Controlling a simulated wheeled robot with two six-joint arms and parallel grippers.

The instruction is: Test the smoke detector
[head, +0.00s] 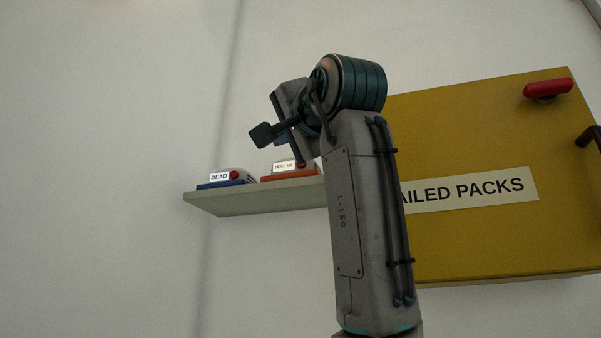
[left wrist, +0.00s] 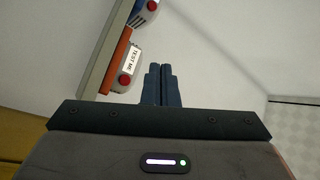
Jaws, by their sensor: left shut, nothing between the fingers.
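The smoke detector labelled TEST ME (head: 284,168) sits on an orange base on the wall shelf, its red button at its right end. It also shows in the left wrist view (left wrist: 132,58), with its red button (left wrist: 125,81) left of the fingers. My left gripper (head: 300,159) is shut and empty; in the head view its dark fingers point down by the button. In the left wrist view the fingertips (left wrist: 160,68) appear to the side of the button, with a gap in the picture. I cannot tell the depth between them. My right gripper is out of view.
A second unit labelled DEAD (head: 220,177), on a blue base, sits left on the shelf (head: 235,202). A yellow cabinet labelled "...AILED PACKS" (head: 480,235) with a red handle (head: 547,88) is at the right. My arm hides the shelf's right end. Wall left of the shelf is clear.

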